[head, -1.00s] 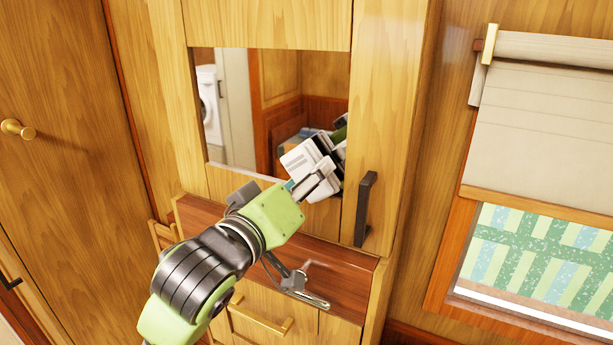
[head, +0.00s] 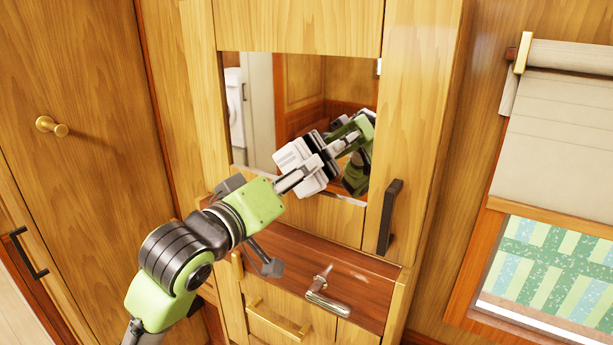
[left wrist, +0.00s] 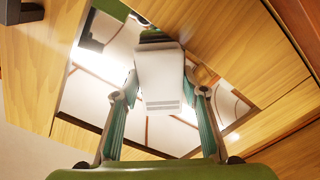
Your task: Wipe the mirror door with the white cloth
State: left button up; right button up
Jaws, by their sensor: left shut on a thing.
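The mirror door (head: 295,85) is a square mirror panel set in a wooden cabinet front, and it reflects the room and my arm. My left gripper (head: 297,176) is shut on the white cloth (head: 291,156), which is in front of the lower middle of the mirror. In the left wrist view the cloth (left wrist: 160,75) sits between the fingers of the left gripper (left wrist: 160,90), with the mirror (left wrist: 82,92) behind it. The cloth looks against or very close to the glass; contact is hard to tell. My right gripper is not in view.
A dark vertical handle (head: 390,217) stands on the frame right of the mirror. Below are a reddish wooden ledge (head: 355,262), a metal fitting (head: 322,290) and a brass-handled drawer (head: 278,320). A window with a blind (head: 560,130) is at the right.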

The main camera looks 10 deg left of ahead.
aim_at(280, 169)
pick_arm(q)
jog(key=shift+w+a, duration=0.35)
jog(key=shift+a, duration=0.55)
jog(key=shift+w+a, duration=0.3)
jog(key=shift+a, duration=0.55)
jog(key=shift+s, duration=0.1)
jog(key=v, duration=0.5)
jog(key=shift+s, duration=0.35)
jog(key=shift+w+a, duration=0.1)
